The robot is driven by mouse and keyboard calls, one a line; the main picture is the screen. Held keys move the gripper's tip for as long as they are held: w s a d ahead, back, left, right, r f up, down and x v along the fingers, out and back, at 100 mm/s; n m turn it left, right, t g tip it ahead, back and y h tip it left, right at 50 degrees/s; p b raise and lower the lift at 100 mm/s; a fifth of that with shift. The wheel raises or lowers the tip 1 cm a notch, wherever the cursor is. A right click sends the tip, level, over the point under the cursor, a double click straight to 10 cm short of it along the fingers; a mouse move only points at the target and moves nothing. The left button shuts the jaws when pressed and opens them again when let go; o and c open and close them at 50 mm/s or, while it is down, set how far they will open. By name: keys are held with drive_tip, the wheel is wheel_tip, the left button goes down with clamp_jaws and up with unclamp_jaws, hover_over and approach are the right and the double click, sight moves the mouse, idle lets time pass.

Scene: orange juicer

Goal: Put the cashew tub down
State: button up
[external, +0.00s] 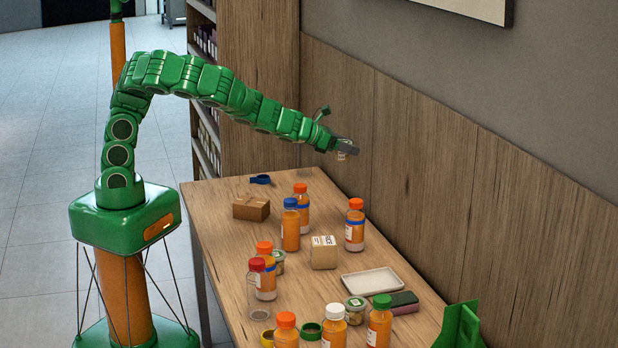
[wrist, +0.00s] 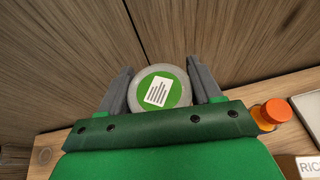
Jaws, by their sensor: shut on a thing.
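The cashew tub (wrist: 158,92) is a small round container. Its end with a green disc and white label faces the wrist camera. My gripper (wrist: 160,72) is shut on it, with one grey finger on each side. In the external view my gripper (external: 346,146) is at the end of the outstretched arm, near the wall. It holds the tub (external: 347,149) above the level of the far end of the wooden table (external: 220,215). The tub is small there and its contents cannot be made out.
An orange-capped bottle (external: 355,225) stands near the wall side, with more bottles (external: 291,228) to its left. A cardboard box (external: 251,208), a labelled box (external: 323,252), a white tray (external: 372,283) and a small jar (external: 355,310) are also on the table. The table's far right corner looks clear.

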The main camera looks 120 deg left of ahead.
drive_tip(key=s+a+f+n+g+y, duration=0.1)
drive_tip(key=s+a+n+g+y, duration=0.3)
drive_tip(key=s+a, duration=1.2)
drive_tip(key=s+n+g, duration=0.2)
drive_tip(key=s, duration=0.1)
drive_tip(key=shift+s+a+f, duration=0.15)
drive_tip(key=shift+s, duration=0.15)
drive_tip(key=shift+n, duration=0.3)
wheel_tip(320, 180, down, 12)
drive_tip(key=shift+r, duration=0.2)
drive_tip(key=shift+f, duration=4.5)
drive_tip(key=shift+f, duration=0.1)
drive_tip(key=o, duration=1.2)
drive_tip(key=shift+o, duration=0.2)
